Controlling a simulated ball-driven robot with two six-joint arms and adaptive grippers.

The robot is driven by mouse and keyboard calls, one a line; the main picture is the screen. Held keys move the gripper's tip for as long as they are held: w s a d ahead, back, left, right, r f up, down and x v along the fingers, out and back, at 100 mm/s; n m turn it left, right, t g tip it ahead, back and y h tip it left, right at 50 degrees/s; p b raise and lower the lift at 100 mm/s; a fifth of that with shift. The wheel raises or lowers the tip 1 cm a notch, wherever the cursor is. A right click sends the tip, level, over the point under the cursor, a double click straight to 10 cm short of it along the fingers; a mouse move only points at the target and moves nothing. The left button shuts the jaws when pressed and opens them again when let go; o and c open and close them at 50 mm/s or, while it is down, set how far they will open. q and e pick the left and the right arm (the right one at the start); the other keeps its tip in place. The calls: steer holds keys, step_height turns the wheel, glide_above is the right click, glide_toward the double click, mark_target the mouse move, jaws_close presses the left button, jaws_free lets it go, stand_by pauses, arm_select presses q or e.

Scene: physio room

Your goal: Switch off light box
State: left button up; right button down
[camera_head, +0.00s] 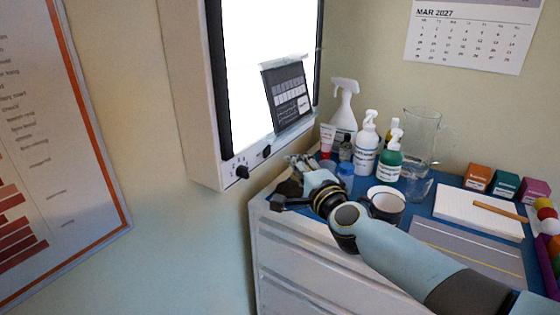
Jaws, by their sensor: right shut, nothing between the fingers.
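The light box (206,95) hangs on the wall at the upper middle, and its white panel is lit bright. A dark film sheet (287,97) is on the lower right of the panel. On the box's bottom edge are a black round knob (242,172) and a small black switch (266,151) to its right. My right gripper (284,188) is shut and empty, at the left end of the cabinet top, below and to the right of the knob and apart from it in the picture. My left gripper is not in view.
A cabinet (300,248) with a blue top carries a white spray bottle (343,105), pump bottles (389,161), a white cup (386,203), a clear jug (421,136), a notepad (478,211) and small boxes (506,184). The wall left of the cabinet is clear below the light box.

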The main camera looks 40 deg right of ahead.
mark_target(271, 150)
steer(key=w, duration=0.1)
steer(key=w+a, duration=0.2)
steer(key=shift+w, duration=0.4)
steer(key=shift+w+a+r+m+h+p, duration=0.1)
steer(key=shift+w+a+m+h+p, duration=0.1)
steer(key=shift+m+h+p, duration=0.25)
steer(key=shift+w+a+m+g+h, duration=0.15)
steer(key=shift+m+g+h, duration=0.15)
steer(key=shift+h, duration=0.35)
steer(key=shift+s+f, duration=0.2)
steer(key=shift+s, duration=0.05)
